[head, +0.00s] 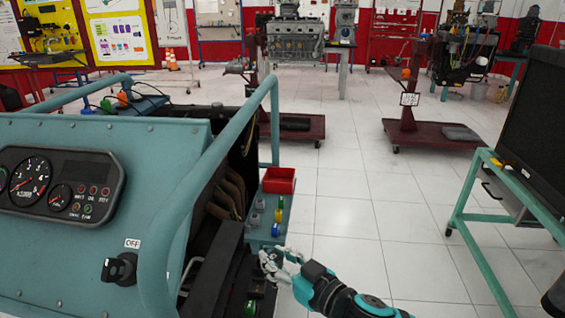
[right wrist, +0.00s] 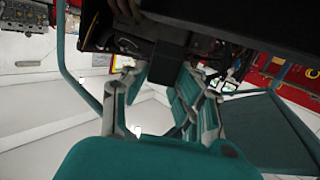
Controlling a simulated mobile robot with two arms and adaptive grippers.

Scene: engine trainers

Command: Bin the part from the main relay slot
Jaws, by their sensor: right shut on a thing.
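My right gripper (head: 278,262) reaches in from the lower right, beside the right side of the teal engine trainer. In the right wrist view its fingers (right wrist: 160,75) close on a dark, block-shaped part (right wrist: 167,62) at their tips. This part is hard to tell from the dark surfaces behind it, and in the head view the fingers hide it. I cannot tell whether it is still in a slot. A red bin (head: 279,181) stands on the trainer's side shelf, beyond the gripper. My left gripper is not in view.
Small grey, blue, yellow and green parts stand on the side shelf (head: 268,240) between gripper and bin. The trainer's teal tube frame (head: 222,150) rises left of the gripper. A teal stand with a monitor (head: 535,140) is at right. The tiled floor between is clear.

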